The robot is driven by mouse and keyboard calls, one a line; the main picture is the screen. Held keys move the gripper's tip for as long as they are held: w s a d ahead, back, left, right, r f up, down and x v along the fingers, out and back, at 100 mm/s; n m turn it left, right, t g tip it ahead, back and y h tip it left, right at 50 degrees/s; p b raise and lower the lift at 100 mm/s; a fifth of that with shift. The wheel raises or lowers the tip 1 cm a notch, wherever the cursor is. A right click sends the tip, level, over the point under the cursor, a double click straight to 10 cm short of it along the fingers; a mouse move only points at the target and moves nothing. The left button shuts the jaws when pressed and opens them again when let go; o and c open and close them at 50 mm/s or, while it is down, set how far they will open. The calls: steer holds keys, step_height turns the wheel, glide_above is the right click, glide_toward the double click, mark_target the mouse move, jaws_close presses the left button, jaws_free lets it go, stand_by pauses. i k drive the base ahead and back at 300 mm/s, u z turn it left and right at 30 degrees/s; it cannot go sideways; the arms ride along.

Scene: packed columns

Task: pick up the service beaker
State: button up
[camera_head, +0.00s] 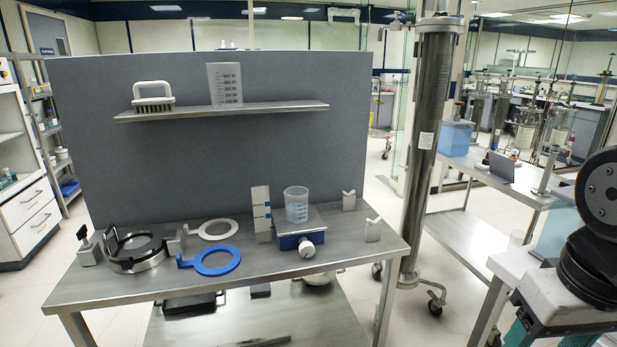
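Two beakers are in view, and I cannot tell which one is the service beaker. A clear beaker (297,205) with bluish markings stands upright on a small blue-and-grey platform with a white knob (289,241) on the steel table. A greyer, frosted beaker with dark graduation marks (225,85) stands upright on the wall shelf above. Nothing touches either beaker from my side. My gripper is not in view; only dark rounded links, apparently of my arm, show at the far right edge.
The steel table (205,292) also holds a metal ring fixture (137,262), a white ring (214,229), a blue ring (216,262) and small upright blocks. A brush (153,97) sits on the shelf (270,107). A tall steel column (428,150) stands right of the table.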

mark_target(296, 198)
steer(key=u, duration=2)
steer(key=i, duration=1.95)
steer(key=z, duration=3.95)
